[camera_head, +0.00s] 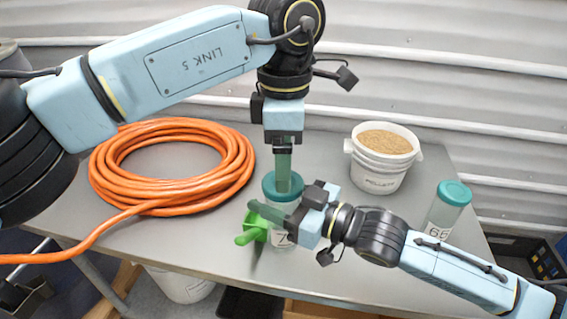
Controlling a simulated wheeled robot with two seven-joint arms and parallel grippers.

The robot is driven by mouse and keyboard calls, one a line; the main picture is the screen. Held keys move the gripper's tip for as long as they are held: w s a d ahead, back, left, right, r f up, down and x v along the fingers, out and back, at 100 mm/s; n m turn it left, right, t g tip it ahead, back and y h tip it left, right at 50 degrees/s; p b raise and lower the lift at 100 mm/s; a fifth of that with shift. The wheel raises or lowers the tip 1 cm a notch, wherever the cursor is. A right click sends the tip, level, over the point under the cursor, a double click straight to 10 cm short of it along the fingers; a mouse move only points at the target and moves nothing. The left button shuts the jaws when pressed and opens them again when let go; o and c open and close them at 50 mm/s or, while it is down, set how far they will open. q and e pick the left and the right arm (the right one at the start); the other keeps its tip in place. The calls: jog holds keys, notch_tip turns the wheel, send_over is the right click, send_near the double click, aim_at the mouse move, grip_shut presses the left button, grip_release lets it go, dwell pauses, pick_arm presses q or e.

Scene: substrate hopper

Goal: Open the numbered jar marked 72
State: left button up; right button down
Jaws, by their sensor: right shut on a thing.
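The jar with a teal lid (269,186) stands upright near the middle of the grey table. Its white label (280,240) shows a 7; the rest of the number is hidden by my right gripper. My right gripper (268,214) comes in from the right and is shut on the jar just below the lid. My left gripper (284,186) points straight down at the lid, with its green fingertips at the lid's top. The fingers overlap in this view, so I cannot tell whether they are open or shut, or touching the lid.
A second teal-lidded jar (446,208), marked 65, stands at the right edge. A white bucket of pellets (378,176) is at the back right. A coiled orange hose (112,172) covers the left side.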

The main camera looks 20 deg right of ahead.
pick_arm(q)
jog(key=shift+a+r+m, duration=0.1)
jog(key=shift+r+m, duration=0.9)
jog(key=shift+r, duration=0.5)
jog(key=shift+f, duration=3.9)
jog(key=c, duration=1)
jog(key=shift+n, duration=1.6)
jog(key=o, duration=1.1)
jog(key=shift+r, duration=0.15)
